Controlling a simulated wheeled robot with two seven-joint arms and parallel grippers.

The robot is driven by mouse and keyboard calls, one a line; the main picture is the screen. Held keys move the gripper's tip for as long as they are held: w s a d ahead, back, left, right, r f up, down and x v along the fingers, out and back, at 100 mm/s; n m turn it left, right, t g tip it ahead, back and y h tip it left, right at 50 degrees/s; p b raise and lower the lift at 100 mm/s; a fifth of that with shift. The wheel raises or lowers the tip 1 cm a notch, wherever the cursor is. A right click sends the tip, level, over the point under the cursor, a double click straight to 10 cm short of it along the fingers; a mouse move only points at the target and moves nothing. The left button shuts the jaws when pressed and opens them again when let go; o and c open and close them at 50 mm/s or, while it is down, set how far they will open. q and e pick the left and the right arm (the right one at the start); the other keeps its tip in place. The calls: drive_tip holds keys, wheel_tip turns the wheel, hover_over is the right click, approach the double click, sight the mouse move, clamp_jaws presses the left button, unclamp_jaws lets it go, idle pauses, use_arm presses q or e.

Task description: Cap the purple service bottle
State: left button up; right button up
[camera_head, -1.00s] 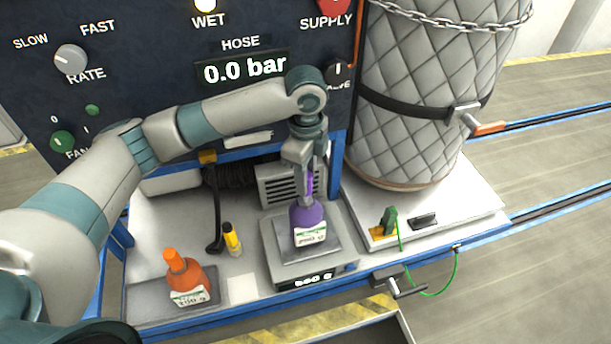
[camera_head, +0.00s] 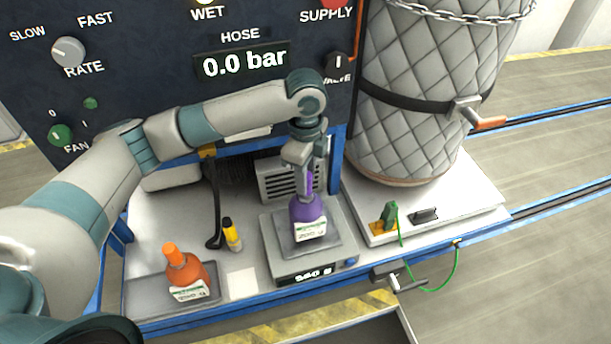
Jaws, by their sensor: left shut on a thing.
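The purple service bottle (camera_head: 308,211) stands upright on the scale (camera_head: 279,245), its white label facing me. My left gripper (camera_head: 305,192) points down right above the bottle and is shut on a slim purple piece (camera_head: 309,181), which looks like the bottle's cap. The fingers partly hide this piece and the bottle's neck. The piece is in line with the bottle's top; I cannot tell whether it is seated on it. My right gripper is not in view.
An orange bottle (camera_head: 184,270) stands on a grey tray (camera_head: 141,293) at the front left. A small yellow-and-black object (camera_head: 231,236) stands left of the scale. A quilted tank (camera_head: 413,95) stands at the right. The control panel (camera_head: 130,60) rises behind my arm.

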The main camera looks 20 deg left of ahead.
use_arm(q)
drive_tip(key=shift+f, duration=0.45)
drive_tip(key=o, duration=1.1)
drive_tip(key=shift+r, duration=0.1)
drive_tip(key=shift+r+b, duration=0.45)
drive_tip(key=shift+r, duration=0.1)
wheel_tip(320, 180, up, 16)
drive_tip(key=b, duration=0.4)
